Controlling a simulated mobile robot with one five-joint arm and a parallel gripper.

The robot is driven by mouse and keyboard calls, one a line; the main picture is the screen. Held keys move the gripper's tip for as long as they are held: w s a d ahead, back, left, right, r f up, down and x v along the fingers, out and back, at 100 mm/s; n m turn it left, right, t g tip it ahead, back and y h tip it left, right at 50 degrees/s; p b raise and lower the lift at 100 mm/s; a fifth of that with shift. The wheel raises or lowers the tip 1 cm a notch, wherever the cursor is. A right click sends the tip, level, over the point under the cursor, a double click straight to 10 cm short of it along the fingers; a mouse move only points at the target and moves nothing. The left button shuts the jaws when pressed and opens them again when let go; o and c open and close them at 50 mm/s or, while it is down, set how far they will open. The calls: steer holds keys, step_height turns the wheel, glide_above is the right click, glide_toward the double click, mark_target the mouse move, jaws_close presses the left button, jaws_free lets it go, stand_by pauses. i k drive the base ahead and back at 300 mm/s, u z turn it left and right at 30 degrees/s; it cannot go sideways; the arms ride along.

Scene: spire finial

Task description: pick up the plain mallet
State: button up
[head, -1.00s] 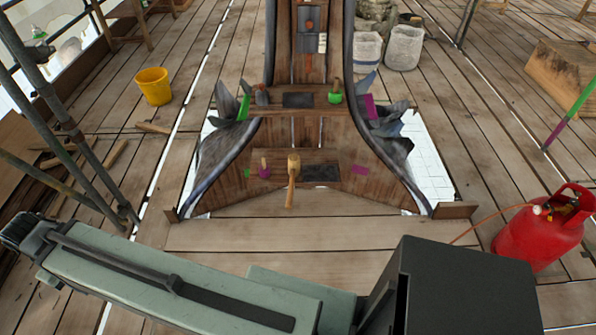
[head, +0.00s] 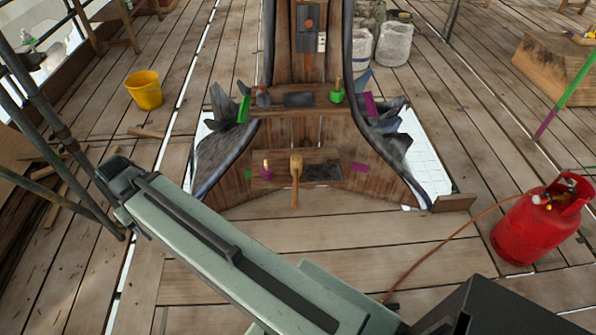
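The plain mallet (head: 296,168) is pale wood and lies on the lower shelf (head: 325,158) of the wooden spire frame in the head view. Its head is on the shelf and its handle points toward me over the front edge. My arm reaches across the foreground, and its dark far end (head: 124,180) is to the left of the mallet, well apart from it. No gripper fingers show, so I cannot see whether they are open or shut.
A purple item with a light handle (head: 266,170) stands just left of the mallet. A green one (head: 337,95) stands on the upper shelf. A red gas cylinder (head: 540,222) with a hose is at right, a yellow bucket (head: 144,90) and scaffold poles at left.

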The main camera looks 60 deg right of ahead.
mark_target(296, 160)
steer(key=z, duration=0.1)
steer(key=i, duration=1)
steer(key=u, duration=0.1)
